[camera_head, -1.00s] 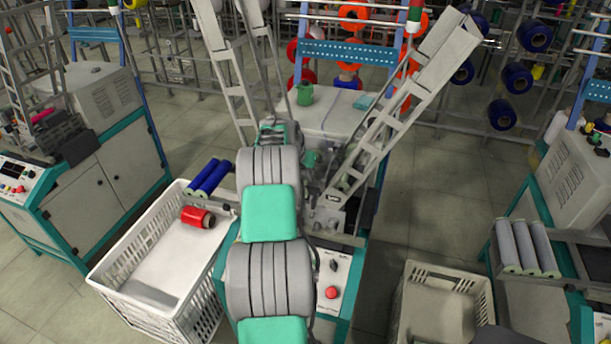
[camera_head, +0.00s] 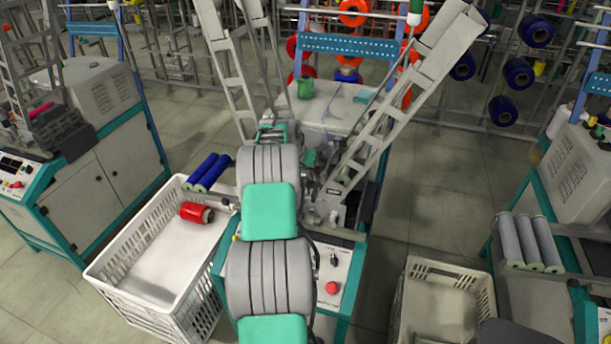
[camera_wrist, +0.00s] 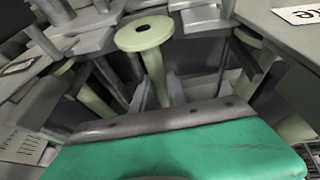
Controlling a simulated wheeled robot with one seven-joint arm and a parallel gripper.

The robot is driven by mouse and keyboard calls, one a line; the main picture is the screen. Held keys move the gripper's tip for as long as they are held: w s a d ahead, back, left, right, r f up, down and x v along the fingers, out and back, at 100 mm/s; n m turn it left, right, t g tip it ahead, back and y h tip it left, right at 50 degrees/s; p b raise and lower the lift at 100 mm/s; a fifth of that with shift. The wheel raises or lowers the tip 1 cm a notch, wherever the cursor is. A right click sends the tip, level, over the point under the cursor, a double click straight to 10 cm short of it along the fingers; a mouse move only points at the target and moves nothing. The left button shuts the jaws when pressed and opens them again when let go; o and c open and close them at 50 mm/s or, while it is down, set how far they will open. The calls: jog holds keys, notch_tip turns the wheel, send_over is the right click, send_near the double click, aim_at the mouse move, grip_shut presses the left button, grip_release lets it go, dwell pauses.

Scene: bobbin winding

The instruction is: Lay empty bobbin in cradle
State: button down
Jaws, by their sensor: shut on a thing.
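A pale green empty bobbin (camera_wrist: 154,68) stands in the middle of the wrist view, its round flange uppermost and its thin shaft running down. My gripper (camera_wrist: 157,92) is shut on the shaft, with a dark finger on each side. The bobbin is among grey metal parts of the winding machine (camera_wrist: 200,20). I cannot tell which of these parts is the cradle, or whether the bobbin touches it. In the head view my arm hides the gripper and bobbin in front of the middle winding machine (camera_head: 325,105).
Another crate (camera_head: 440,267) stands at right. Slanted grey frames (camera_head: 405,95) rise beside my arm. More pale green parts (camera_wrist: 248,38) flank the bobbin.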

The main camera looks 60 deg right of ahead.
jog(key=c, duration=1.2)
grip_release()
jog(key=shift+c, duration=0.2)
jog(key=b+v, duration=0.1)
jog(key=v, duration=0.7)
